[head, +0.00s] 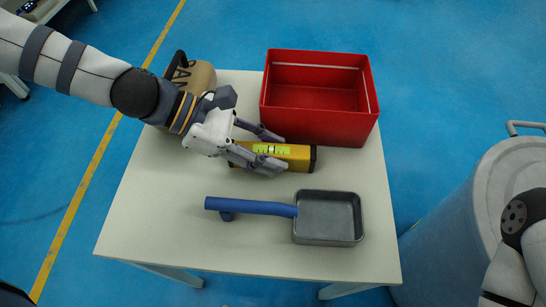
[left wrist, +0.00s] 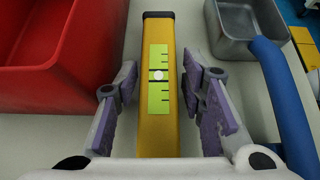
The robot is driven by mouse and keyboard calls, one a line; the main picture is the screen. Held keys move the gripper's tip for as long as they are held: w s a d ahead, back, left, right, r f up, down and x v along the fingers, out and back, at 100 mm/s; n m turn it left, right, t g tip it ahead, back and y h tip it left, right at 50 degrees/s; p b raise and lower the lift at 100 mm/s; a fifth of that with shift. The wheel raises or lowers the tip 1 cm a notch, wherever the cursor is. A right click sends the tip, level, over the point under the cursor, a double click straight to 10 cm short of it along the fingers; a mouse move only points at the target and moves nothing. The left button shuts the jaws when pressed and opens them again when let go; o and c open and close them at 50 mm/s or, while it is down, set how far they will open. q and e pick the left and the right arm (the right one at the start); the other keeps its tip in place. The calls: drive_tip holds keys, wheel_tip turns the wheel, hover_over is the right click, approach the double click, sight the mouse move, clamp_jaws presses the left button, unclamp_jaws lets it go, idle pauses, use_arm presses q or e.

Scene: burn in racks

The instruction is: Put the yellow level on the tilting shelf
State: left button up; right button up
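The yellow level (head: 291,155) lies on the white table, just in front of the red bin. It has a green label and black ends. My left gripper (head: 277,153) is at the level with its fingers spread on either side of it. In the left wrist view the level (left wrist: 159,125) runs between the two open fingers of the left gripper (left wrist: 163,110), with visible gaps on both sides. My right arm shows at the lower right edge of the head view, but its gripper is out of view. I cannot make out the tilting shelf.
A red bin (head: 315,127) stands behind the level, also at left in the wrist view (left wrist: 50,88). A grey metal pan (head: 328,240) with a blue handle lies in front. A grey barrel (head: 450,235) stands right of the table (head: 160,225).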

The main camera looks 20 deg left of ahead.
use_arm(q)
drive_tip(key=shift+d+f, duration=0.25)
drive_tip(key=shift+w+r, duration=0.1)
drive_tip(key=shift+r, duration=0.05)
clamp_jaws()
